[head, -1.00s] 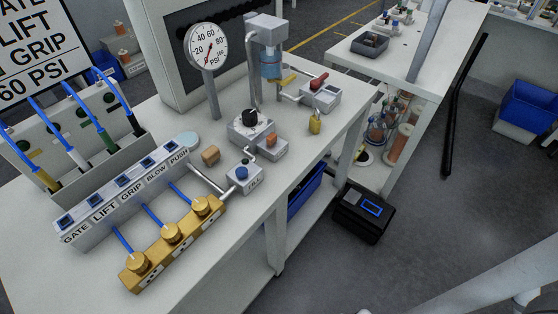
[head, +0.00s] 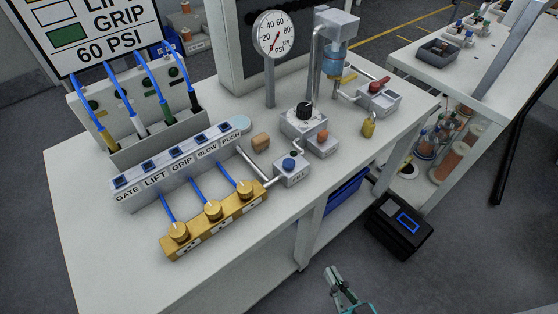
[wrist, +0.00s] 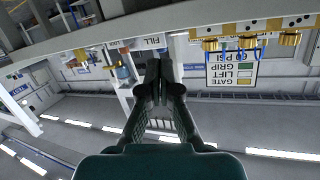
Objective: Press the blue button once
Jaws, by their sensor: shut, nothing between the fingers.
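The blue button (head: 290,163) is a round cap on top of a small grey box (head: 291,175) labelled FILL, near the front edge of the bench. My gripper (head: 334,274) shows low in the head view, in front of the bench and well apart from the button. In the wrist view my gripper (wrist: 160,72) has its dark fingers together with nothing held. The FILL label (wrist: 152,43) shows just beyond the fingertips there; the blue cap itself cannot be made out in that view.
A brass block (head: 214,221) with several knobs lies left of the FILL box. Behind stand a black dial box (head: 303,120), an orange button (head: 323,135) and a pressure gauge (head: 274,35). A yellow padlock (head: 369,127) sits to the right. A black case (head: 400,228) is on the floor.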

